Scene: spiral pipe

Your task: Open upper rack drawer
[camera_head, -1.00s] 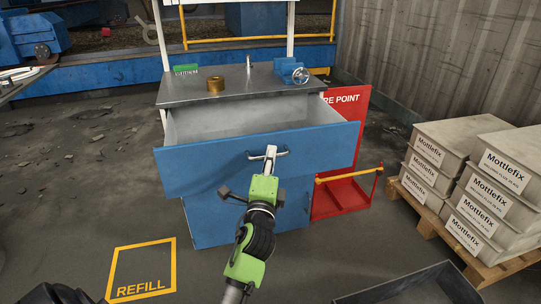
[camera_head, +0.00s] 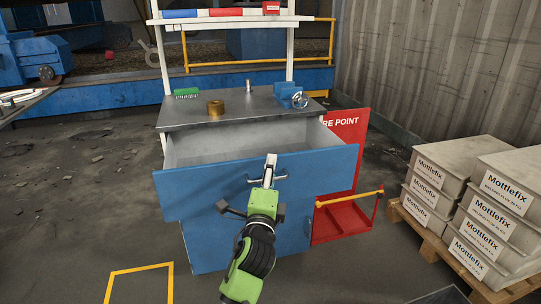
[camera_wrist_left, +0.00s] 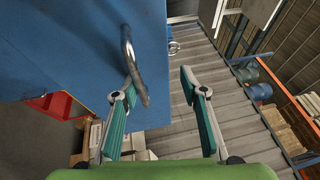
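The blue upper rack drawer (camera_head: 200,190) stands well pulled out below the metal worktop (camera_head: 180,116), and its grey inside shows in the head view. Its metal bar handle (camera_head: 284,178) is on the drawer front. My left gripper (camera_head: 268,172) is at the handle, and its tip reaches up near the drawer's top edge. In the left wrist view my left gripper (camera_wrist_left: 160,90) has its fingers apart, with nothing between them. The left finger there overlaps the handle (camera_wrist_left: 128,50); I cannot tell whether they touch. My right gripper is not in view.
A brass ring (camera_head: 216,108) and a blue vise (camera_head: 289,93) sit on the worktop. A red fire point stand (camera_head: 342,222) is right of the rack. Stacked Mottlefix boxes (camera_head: 430,180) on a pallet stand at the right. The floor at the left is mostly clear.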

